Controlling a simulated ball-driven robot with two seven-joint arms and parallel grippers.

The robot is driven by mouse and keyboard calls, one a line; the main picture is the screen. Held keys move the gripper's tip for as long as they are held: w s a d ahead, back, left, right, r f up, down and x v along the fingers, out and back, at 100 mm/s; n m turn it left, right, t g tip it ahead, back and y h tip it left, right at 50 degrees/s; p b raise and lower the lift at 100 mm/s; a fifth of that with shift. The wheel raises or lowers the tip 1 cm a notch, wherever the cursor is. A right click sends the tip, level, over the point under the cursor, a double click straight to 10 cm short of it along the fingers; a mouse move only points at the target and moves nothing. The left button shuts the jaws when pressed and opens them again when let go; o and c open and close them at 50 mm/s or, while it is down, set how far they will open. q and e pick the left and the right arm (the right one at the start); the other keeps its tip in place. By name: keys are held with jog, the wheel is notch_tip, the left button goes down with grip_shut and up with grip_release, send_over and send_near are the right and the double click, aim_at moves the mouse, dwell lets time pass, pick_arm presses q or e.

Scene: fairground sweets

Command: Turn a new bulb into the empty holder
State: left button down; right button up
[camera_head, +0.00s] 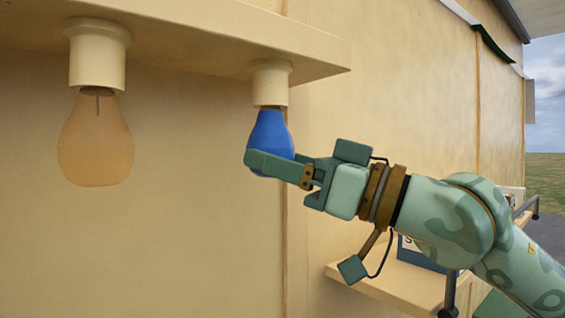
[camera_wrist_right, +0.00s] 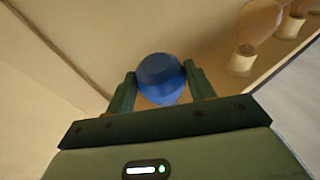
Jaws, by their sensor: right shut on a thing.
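A blue bulb (camera_head: 270,128) hangs upright below a cream holder (camera_head: 271,82), with its top at the holder's lower rim. How far its base sits inside the holder is hidden. My right gripper (camera_head: 272,163) is shut on the lower part of the blue bulb. In the right wrist view the blue bulb (camera_wrist_right: 161,78) is between the two fingers of the right gripper (camera_wrist_right: 160,88). My left gripper is not in view.
An orange bulb (camera_head: 96,140) hangs from another cream holder (camera_head: 97,55) at the left. Both holders are under a cream overhanging board (camera_head: 190,45). A cream shelf (camera_head: 400,282) with a dark blue box (camera_head: 425,256) stands below my right arm.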

jog(key=shift+f+b, duration=0.25)
jog(key=shift+b, duration=0.15)
jog(key=shift+r, duration=0.3)
dwell(0.7)
